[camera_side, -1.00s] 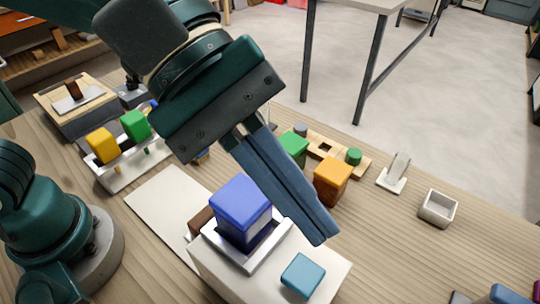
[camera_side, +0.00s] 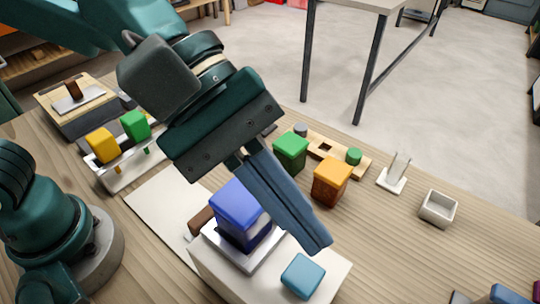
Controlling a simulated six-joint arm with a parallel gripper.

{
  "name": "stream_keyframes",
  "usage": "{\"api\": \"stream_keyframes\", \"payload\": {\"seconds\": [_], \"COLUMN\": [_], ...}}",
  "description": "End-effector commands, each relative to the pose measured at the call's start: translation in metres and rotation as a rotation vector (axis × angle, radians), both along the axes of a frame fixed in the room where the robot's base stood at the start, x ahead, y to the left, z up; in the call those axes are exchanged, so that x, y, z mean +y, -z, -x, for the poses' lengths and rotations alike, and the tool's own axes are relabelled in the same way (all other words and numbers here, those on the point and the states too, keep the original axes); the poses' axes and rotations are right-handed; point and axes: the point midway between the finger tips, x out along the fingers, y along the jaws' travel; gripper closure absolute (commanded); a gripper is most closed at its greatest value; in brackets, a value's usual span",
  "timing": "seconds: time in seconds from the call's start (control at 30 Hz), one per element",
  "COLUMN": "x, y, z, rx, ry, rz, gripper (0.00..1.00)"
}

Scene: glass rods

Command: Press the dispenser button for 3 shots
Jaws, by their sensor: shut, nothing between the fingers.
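The dispenser is a white box (camera_side: 230,280) at the lower middle of the side view, with a blue block (camera_side: 240,222) seated in a pale square frame on its top. A light blue button (camera_side: 303,277) sits on the same top face, at its right front. My gripper (camera_side: 317,246) is shut and empty, its long blue-grey fingers slanting down to the right. In the picture the fingertips are just above the button, with a small gap showing. How high they are over it is hard to tell. The fingers cover part of the blue block's right side.
Green (camera_side: 291,151) and orange (camera_side: 331,181) blocks stand behind the fingers. A white stand (camera_side: 393,178) and a small open box (camera_side: 438,208) are to the right. A rack with yellow (camera_side: 103,145) and green blocks is at left. The table's right front is mostly clear.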

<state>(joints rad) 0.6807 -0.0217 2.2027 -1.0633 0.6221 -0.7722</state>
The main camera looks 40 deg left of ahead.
Motion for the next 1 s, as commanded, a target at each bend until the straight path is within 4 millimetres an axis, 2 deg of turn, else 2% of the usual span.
{"api": "stream_keyframes", "payload": {"seconds": [0.13,0.4,1.0], "x": [0.000,-0.001,0.000], "y": [0.022,0.039,0.045], "z": [0.001,0.001,0.000], "rx": [0.005,0.003,-0.001], "ry": [0.000,0.002,0.001], "rz": [-0.004,0.004,0.001], "gripper": [1.00,1.00,1.00]}}
